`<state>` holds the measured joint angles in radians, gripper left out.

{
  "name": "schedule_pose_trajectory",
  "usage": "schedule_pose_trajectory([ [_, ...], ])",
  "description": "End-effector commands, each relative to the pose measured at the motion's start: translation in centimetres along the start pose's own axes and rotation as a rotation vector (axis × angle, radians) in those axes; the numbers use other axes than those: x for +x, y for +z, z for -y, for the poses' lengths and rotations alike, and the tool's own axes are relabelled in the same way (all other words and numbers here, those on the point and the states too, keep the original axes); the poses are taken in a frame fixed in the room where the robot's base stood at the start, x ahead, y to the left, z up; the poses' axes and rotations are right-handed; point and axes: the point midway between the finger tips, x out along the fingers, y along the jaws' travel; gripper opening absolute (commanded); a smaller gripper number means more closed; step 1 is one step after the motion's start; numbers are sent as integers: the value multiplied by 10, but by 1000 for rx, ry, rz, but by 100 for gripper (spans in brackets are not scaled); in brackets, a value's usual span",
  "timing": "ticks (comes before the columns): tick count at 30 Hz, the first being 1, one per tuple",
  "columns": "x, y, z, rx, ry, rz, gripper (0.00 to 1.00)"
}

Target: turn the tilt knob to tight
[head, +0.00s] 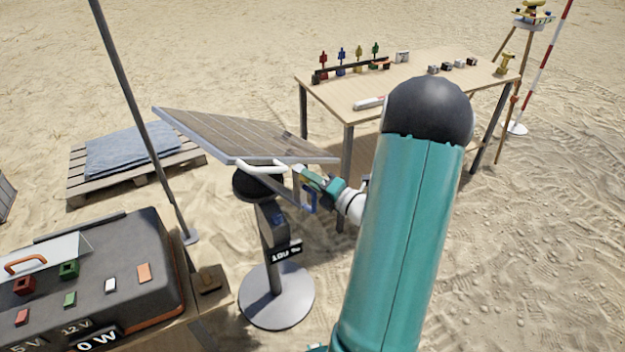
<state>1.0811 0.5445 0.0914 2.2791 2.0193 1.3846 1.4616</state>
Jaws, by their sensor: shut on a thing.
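The tilted solar panel (235,135) stands on a dark post (268,240) with a round grey base (276,300). A white bar (262,164) runs along the panel's lower edge. My gripper (304,188) is at the right side of the panel mount, just under the panel's lower right edge. It is shut at the tilt knob, which is hidden by the fingers, so its setting cannot be read. A small dark label on the post (285,251) is hard to read.
A wooden table (420,95) with small coloured artifacts stands behind. A dark power box (130,270) is at the lower left, beside a thin pole (140,110). A pallet with a blue-grey cloth (130,150) lies further back. Open sand is at the right.

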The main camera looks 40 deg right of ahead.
Motion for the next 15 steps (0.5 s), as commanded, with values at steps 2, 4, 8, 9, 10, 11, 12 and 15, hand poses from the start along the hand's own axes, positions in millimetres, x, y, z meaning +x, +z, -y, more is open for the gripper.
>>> schedule_pose_trajectory([
  [2, 0, 0, 0, 48, -1, -1, 8],
  [4, 0, 0, 0, 88, -1, -1, 8],
  [8, 0, 0, 0, 143, -1, -1, 8],
  [9, 0, 0, 0, 156, -1, -1, 8],
  [10, 0, 0, 0, 164, -1, -1, 8],
  [11, 0, 0, 0, 170, -1, -1, 8],
  [12, 0, 0, 0, 179, -1, -1, 8],
  [15, 0, 0, 0, 191, -1, -1, 8],
])
